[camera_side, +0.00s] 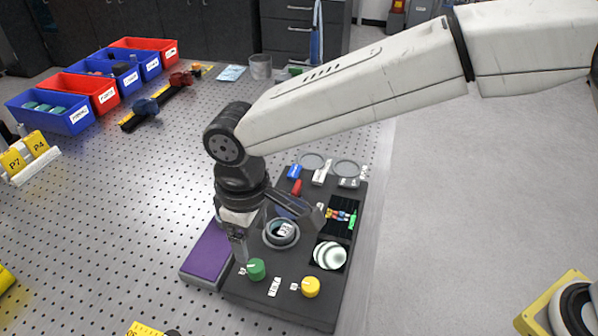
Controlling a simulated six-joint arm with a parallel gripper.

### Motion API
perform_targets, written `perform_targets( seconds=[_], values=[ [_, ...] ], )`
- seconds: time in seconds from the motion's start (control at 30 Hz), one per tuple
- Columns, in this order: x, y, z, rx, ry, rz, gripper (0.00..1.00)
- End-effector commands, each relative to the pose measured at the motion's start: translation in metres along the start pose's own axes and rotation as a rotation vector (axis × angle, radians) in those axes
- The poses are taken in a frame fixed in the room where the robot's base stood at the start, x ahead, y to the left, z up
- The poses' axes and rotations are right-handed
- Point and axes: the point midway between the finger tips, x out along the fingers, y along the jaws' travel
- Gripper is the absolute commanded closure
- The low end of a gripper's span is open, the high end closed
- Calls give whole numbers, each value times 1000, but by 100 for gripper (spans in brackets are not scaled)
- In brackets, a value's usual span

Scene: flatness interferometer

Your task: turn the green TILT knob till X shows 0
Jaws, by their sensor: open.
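The green knob (256,269) stands at the front left of the dark instrument panel (305,315), beside a small label. My gripper (241,258) points down just behind and to the left of the green knob. Its fingertips are close to the knob, and I cannot tell whether they touch it. The jaws are open, and nothing shows between them. A small display (291,205) is partly hidden behind my gripper, and no X reading can be read from here.
A yellow knob (310,286) sits right of the green one. Blue and red bins (62,108) stand far left.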

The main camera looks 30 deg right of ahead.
Motion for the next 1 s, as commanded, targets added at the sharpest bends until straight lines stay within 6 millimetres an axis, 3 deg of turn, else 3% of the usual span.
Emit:
perform_targets(
  seconds=[0.67,0.87,1.0],
  values=[
    [0,3,1,5,1,0,22],
    [0,28,11,52,15,1,22],
    [1,65,30,122,36,4,22]
  ],
)
